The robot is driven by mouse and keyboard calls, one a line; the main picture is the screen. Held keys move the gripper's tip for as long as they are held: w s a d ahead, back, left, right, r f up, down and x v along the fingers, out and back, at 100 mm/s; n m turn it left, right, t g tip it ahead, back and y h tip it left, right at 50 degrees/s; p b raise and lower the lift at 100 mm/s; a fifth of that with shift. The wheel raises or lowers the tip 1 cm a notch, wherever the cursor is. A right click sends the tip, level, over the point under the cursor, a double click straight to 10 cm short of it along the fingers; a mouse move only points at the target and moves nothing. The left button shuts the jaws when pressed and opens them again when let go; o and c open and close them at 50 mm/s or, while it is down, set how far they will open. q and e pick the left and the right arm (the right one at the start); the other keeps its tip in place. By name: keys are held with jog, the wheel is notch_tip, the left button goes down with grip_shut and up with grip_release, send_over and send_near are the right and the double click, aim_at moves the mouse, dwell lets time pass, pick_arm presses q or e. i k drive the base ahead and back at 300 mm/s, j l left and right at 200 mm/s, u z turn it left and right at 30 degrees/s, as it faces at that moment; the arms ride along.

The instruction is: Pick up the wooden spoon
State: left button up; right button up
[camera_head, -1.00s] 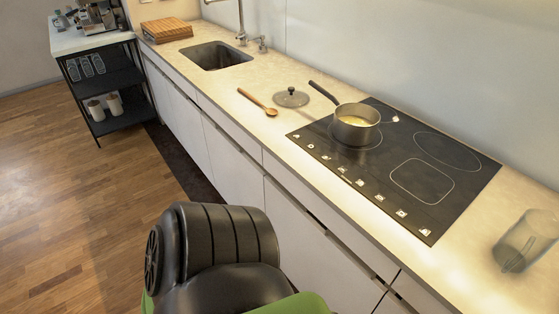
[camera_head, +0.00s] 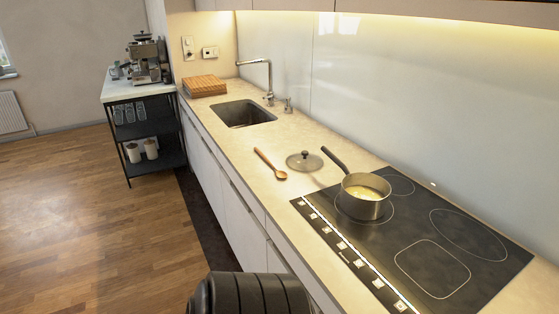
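The wooden spoon (camera_head: 270,164) lies flat on the pale countertop, between the sink and the hob. Neither of my grippers is in the head view. Only a black part of my own body shows at the bottom, below the counter edge.
The glass lid (camera_head: 304,161) sits close to the spoon. A pot (camera_head: 364,197) with yellowish contents stands on the black hob (camera_head: 431,268), its handle pointing toward the lid. The sink (camera_head: 244,114), faucet (camera_head: 268,82) and wooden board (camera_head: 204,86) are farther back. Floor at left is clear.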

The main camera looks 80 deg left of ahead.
aim_at(281, 175)
jog(key=i+u, duration=0.1)
jog(key=u, duration=1.35)
